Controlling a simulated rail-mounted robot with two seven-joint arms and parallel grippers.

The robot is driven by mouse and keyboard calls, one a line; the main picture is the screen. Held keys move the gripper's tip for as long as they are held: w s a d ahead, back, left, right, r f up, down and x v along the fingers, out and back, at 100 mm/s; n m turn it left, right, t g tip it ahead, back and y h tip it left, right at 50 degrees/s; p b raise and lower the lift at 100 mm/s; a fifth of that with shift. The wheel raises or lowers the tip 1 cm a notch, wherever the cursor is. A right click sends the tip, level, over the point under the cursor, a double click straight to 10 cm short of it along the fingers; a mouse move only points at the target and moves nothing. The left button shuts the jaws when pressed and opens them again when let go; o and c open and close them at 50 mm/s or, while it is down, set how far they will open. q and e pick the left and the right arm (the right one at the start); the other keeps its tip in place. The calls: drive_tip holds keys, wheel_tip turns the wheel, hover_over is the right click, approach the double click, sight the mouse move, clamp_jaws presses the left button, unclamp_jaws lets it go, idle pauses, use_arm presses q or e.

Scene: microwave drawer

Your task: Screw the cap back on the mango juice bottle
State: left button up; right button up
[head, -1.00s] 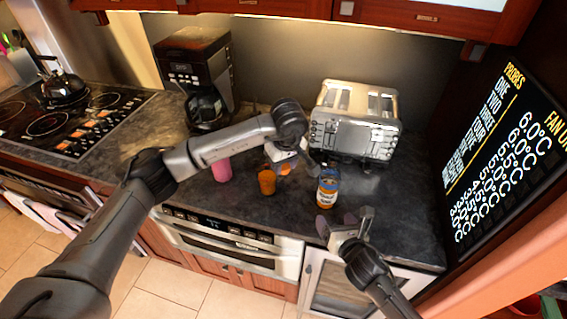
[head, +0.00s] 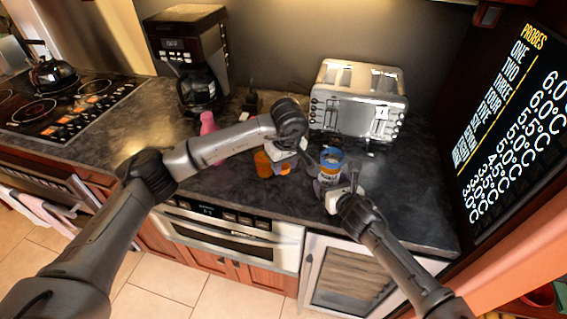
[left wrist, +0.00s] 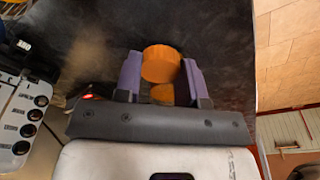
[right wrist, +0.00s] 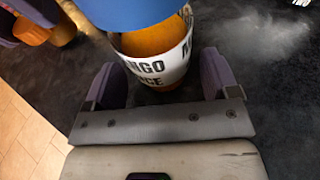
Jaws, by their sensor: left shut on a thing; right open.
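The mango juice bottle (head: 331,172) stands upright on the counter, with a white label and a blue top. In the right wrist view, its label (right wrist: 160,68) shows between my open right gripper's fingers (right wrist: 163,78), under the blue top (right wrist: 150,10). I cannot tell whether they touch it. My left gripper (left wrist: 160,75) is shut on an orange round piece (left wrist: 159,63), just left of the bottle in the head view. A smaller orange patch (left wrist: 162,93) shows below it. I cannot make out a separate cap or tell whether the orange piece is one.
An orange cup-like object (head: 263,165) is beside my left gripper. A pink bottle (head: 207,125) stands further left. The toaster (head: 358,100) is behind the juice bottle, and the coffee maker (head: 190,50) is at the back left. The counter right of the bottle is clear.

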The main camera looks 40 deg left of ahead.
use_arm(q)
drive_tip(key=shift+f+b, duration=0.55)
drive_tip(key=shift+f, duration=0.3)
use_arm(e)
drive_tip(key=shift+x, duration=0.9)
drive_tip(key=c, duration=0.6)
use_arm(q)
drive_tip(key=w+d+r, duration=0.2)
drive_tip(key=w+r, duration=0.2)
drive_tip(key=w, duration=0.2)
wheel_tip(320, 180, up, 14)
drive_tip(key=m, duration=0.6)
hover_over(337, 134)
drive_tip(key=shift+w+a+f+t, duration=0.1)
drive_tip(key=shift+w+a+t, duration=0.15)
drive_tip(key=shift+a+t, duration=0.15)
drive_tip(key=shift+s+d+r, duration=0.3)
drive_tip(key=shift+d+r, duration=0.1)
drive_tip(key=shift+r, duration=0.1)
